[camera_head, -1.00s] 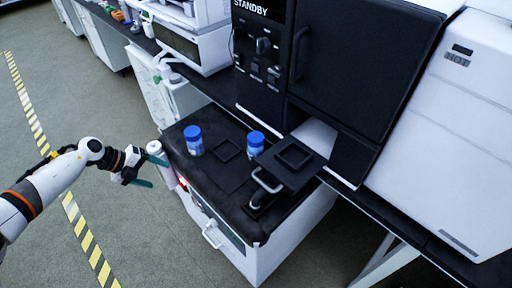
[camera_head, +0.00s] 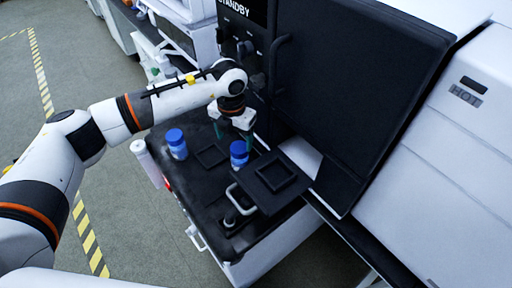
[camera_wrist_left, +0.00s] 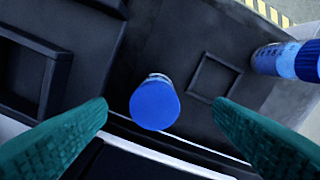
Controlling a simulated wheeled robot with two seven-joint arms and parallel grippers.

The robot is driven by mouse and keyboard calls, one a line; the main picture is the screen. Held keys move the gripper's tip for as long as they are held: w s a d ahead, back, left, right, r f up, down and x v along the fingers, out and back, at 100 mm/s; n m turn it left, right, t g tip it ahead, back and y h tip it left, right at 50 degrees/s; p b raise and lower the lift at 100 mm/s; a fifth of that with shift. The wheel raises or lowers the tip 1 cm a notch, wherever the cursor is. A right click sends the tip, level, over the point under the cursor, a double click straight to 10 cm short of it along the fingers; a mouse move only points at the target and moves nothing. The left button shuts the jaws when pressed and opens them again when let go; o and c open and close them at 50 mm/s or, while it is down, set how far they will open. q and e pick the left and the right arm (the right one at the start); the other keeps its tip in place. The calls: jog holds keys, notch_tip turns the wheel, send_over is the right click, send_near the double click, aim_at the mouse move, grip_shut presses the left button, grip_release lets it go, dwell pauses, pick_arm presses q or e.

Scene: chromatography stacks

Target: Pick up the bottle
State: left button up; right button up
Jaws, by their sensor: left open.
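Two bottles with blue caps stand on the black top of a low cabinet. One bottle (camera_head: 239,154) is right under my left gripper (camera_head: 233,137); the other bottle (camera_head: 176,144) stands to its left. My left gripper points down with its teal fingers apart and nothing held. In the left wrist view, the nearer bottle (camera_wrist_left: 155,104) shows cap-first between the open fingers, a little beyond the tips. The other bottle (camera_wrist_left: 290,60) is at the right edge of that view. My right gripper is not in view.
A square recess (camera_head: 211,156) lies between the bottles. A raised black plate (camera_head: 271,186) with a square frame and a pale handle (camera_head: 243,198) is to the right. A tall dark machine (camera_head: 355,90) stands close behind. A white cylinder (camera_head: 147,162) is at the left edge.

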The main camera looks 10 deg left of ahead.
aim_at(239, 147)
pick_arm(q)
jog(key=shift+w+d+f, duration=0.1)
jog(key=shift+w+d, duration=0.1)
jog(key=shift+d, duration=0.45)
jog(key=shift+f, duration=0.35)
jog(key=shift+s+a+f+p, duration=0.15)
jog(key=shift+f+p, duration=0.1)
jog(key=shift+f, duration=0.4)
jog(key=shift+w+a+f+p, duration=0.1)
jog(key=shift+a+f+p, duration=0.1)
jog(key=shift+f, duration=0.4)
jog(key=f, duration=0.2)
jog(key=shift+w+d+f, duration=0.2)
jog(key=shift+f, duration=0.7)
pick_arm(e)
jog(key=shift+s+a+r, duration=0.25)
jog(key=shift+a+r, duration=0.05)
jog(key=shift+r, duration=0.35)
pick_arm(q)
jog(key=c, duration=1.1)
jog(key=shift+c, duration=0.5)
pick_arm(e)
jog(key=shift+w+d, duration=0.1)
